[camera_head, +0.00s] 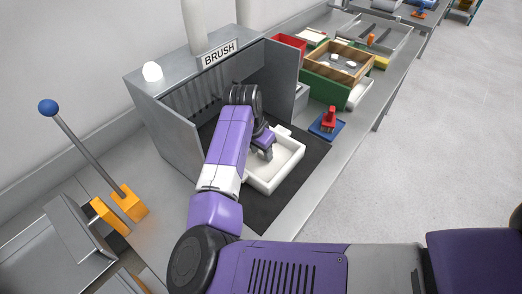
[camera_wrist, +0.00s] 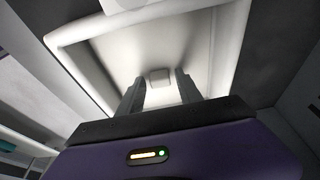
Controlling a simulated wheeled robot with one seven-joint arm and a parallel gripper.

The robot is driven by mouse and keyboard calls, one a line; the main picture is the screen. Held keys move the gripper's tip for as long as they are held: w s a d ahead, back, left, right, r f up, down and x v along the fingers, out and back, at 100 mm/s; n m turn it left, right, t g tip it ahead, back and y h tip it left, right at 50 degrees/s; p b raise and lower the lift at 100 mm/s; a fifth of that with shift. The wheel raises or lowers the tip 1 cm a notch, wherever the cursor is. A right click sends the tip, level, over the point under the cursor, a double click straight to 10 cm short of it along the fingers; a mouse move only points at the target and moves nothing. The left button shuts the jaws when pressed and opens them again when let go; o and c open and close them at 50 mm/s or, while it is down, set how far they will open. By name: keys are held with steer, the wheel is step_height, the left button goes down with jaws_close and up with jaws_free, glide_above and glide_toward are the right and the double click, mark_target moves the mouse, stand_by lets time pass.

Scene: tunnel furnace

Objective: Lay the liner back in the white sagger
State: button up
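The white sagger (camera_head: 294,165) is a shallow square tray on the dark mat, in front of the brush booth; its pale rim (camera_wrist: 235,45) fills much of the wrist view. Inside it, a pale flat surface carries a small white block (camera_wrist: 159,77), which looks like the liner with its knob; I cannot tell whether it lies flat on the sagger floor. My gripper (camera_head: 266,153) is over the sagger, pointing down into it. In the wrist view its two fingers (camera_wrist: 159,92) stand apart on either side of the block, with visible gaps. The arm hides the sagger's left part.
The grey booth labelled BRUSH (camera_head: 220,52) stands close behind and left, with a side wall (camera_head: 282,75) near the arm. A red stamp-like tool on a blue base (camera_head: 327,125) sits to the right. Green and wooden crates (camera_head: 325,88) stand farther back. An orange-based lever (camera_head: 130,203) is at left.

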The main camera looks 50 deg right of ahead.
steer(key=shift+o, duration=0.4)
steer(key=b+v, duration=0.1)
steer(key=v, duration=0.6)
steer(key=shift+r, duration=0.4)
